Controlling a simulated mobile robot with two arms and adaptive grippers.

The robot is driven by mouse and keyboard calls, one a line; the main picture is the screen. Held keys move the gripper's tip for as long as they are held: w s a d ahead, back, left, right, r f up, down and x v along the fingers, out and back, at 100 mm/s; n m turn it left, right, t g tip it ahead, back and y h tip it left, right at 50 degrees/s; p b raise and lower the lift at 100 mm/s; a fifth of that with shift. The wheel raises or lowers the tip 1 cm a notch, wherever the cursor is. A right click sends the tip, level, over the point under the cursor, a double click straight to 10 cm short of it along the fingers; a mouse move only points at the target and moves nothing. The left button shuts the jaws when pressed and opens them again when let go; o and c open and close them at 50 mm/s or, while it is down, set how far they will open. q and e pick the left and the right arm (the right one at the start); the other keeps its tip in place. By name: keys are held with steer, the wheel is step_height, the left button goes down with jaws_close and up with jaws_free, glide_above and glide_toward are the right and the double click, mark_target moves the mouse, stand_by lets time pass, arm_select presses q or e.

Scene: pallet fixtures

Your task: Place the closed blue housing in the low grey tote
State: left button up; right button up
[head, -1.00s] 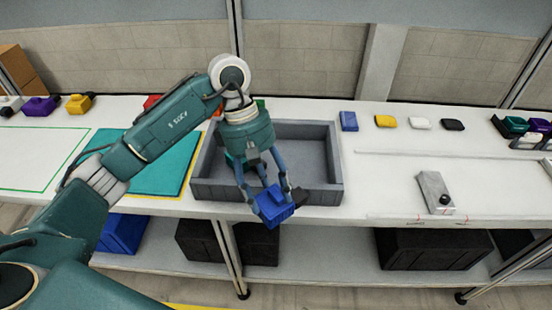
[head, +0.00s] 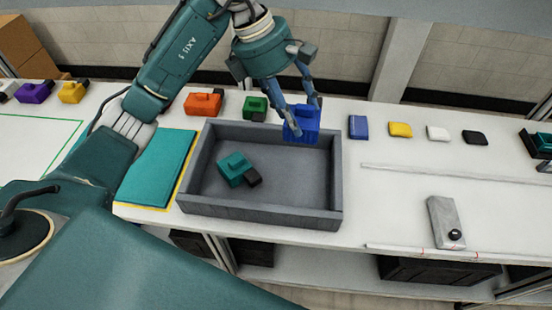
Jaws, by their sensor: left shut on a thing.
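The blue housing (head: 301,126) is held between the fingers of my left gripper (head: 300,118), which is shut on it. It is over the back right part of the low grey tote (head: 262,211), near its back wall. I cannot tell whether it touches the tote. A teal housing (head: 233,168) with a black end lies inside the tote, left of the middle. My right gripper is not in view.
Orange (head: 203,103) and green (head: 255,107) housings stand behind the tote. Blue (head: 358,127), yellow (head: 400,129), white (head: 437,133) and black (head: 475,137) pieces lie to the right. A teal mat (head: 160,168) is to the left. A grey block (head: 443,221) sits front right.

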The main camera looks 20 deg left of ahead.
arm_select(q)
steer(key=shift+w+f, duration=0.3)
steer(key=shift+f, duration=0.35)
steer(key=f+p, duration=0.1)
steer(key=f, duration=0.1)
steer(key=s+f, duration=0.1)
steer(key=f, duration=0.2)
steer(key=f+p, duration=0.1)
steer(key=f, duration=0.2)
steer(key=shift+s+f+p, duration=0.15)
steer(key=shift+p, duration=0.15)
steer(key=f, duration=0.3)
steer(key=f+p, duration=0.1)
steer(key=f, duration=0.2)
steer(key=f+p, duration=0.1)
steer(key=f, duration=0.2)
steer(key=shift+w+f, duration=0.15)
steer(key=shift+w, duration=0.1)
steer(key=shift+f, duration=0.3)
steer(key=o, duration=1.3)
steer(key=shift+o, duration=0.2)
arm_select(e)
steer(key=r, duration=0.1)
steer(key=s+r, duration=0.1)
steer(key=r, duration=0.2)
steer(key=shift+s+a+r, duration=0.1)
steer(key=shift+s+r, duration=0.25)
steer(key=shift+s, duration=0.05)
